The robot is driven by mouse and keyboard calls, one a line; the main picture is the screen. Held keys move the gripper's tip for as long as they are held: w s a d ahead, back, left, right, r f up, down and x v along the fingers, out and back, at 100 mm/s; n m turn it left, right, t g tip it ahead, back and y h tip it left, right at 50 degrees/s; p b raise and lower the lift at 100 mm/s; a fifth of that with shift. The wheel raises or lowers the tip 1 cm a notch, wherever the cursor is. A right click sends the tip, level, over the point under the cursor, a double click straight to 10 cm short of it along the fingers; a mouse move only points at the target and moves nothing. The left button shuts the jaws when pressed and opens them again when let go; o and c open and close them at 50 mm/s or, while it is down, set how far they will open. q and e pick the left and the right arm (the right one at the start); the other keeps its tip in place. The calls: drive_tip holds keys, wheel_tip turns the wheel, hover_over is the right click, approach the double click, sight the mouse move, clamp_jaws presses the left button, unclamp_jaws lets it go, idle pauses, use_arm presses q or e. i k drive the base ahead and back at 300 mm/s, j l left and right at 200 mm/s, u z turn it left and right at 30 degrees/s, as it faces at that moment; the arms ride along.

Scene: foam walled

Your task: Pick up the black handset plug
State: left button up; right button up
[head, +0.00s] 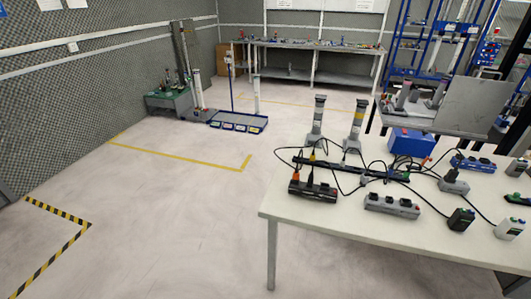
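Several small devices and dark cables lie on the white table (290,214) at the right. A black block-shaped device (461,219) sits near the table's front right, with a cable running to it. A black power strip (313,192) near the left end has an orange plug (295,177) and a dark plug standing in it. I cannot tell for sure which dark piece is the black handset plug; the parts are too small. Neither of my grippers is in view.
A grey power strip (392,206), a white device (509,229) and a blue box (410,142) are also on the table. Two grey uprights (317,118) stand at its back edge. Open floor (150,220) lies to the left. A long bench (310,75) is at the back.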

sight(310, 180)
drive_tip(key=i+j+u, duration=0.2)
drive_tip(key=u, duration=0.2)
drive_tip(key=i+j+u, duration=0.25)
drive_tip(key=u, duration=0.15)
drive_tip(key=i+j+u, duration=0.1)
drive_tip(key=i+u, duration=0.4)
drive_tip(key=u, duration=0.25)
drive_tip(key=i+z, duration=0.25)
drive_tip(key=i, duration=0.15)
drive_tip(key=i+j+z, duration=0.25)
drive_tip(key=i, duration=0.15)
drive_tip(key=i+j+z, duration=0.1)
drive_tip(key=i+z, duration=0.15)
drive_tip(key=i+l+z, duration=0.15)
drive_tip(key=i+z, duration=1.05)
